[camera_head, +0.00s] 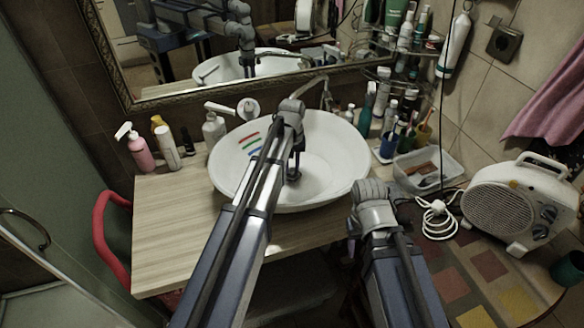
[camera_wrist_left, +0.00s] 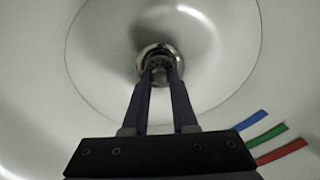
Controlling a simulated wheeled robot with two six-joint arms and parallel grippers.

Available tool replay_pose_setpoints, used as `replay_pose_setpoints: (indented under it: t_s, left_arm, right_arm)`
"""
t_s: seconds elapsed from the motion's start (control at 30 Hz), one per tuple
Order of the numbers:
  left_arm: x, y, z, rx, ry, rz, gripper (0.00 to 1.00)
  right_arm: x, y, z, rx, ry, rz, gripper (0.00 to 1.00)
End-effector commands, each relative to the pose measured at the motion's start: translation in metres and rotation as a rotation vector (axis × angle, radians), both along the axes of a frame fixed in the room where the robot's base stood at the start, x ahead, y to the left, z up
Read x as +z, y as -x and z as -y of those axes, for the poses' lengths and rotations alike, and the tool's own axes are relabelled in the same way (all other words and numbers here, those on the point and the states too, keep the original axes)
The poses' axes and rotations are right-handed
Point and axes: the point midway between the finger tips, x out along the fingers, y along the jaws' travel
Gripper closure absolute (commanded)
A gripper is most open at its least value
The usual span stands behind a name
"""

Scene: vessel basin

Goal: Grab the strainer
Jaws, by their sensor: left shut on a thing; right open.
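The strainer (camera_wrist_left: 157,52) is a small round metal piece with holes, at the bottom of the white basin (camera_head: 333,150). My left gripper (camera_head: 293,177) reaches down into the basin. In the left wrist view its two dark fingers (camera_wrist_left: 158,75) converge on the strainer and are shut on it. The fingers and arm hide the strainer in the head view. It appears to be at the drain; I cannot tell whether it is lifted. My right gripper (camera_head: 352,247) is open and small in view, low in front of the basin's right side, partly hidden by its arm.
A wooden counter (camera_head: 170,225) carries the basin. Several bottles, including a pink one (camera_head: 139,152), stand at the left. A faucet (camera_head: 322,90) is behind the basin. A clear plastic box (camera_head: 429,170) and a white heater (camera_head: 515,205) are at the right.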

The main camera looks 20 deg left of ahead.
Motion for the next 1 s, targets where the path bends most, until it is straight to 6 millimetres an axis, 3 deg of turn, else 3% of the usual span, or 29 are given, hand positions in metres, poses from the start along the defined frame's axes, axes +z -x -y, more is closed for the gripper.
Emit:
replay_pose_setpoints:
  t_s: [0.6,1.0]
  left_arm:
    - [0.088,0.000,0.000,0.000,0.000,0.000,1.00]
    - [0.096,0.000,0.000,0.000,0.000,0.000,1.00]
  right_arm:
    - [0.088,0.000,0.000,0.002,0.000,0.000,0.50]
    - [0.096,0.000,0.000,0.002,0.000,0.000,0.50]
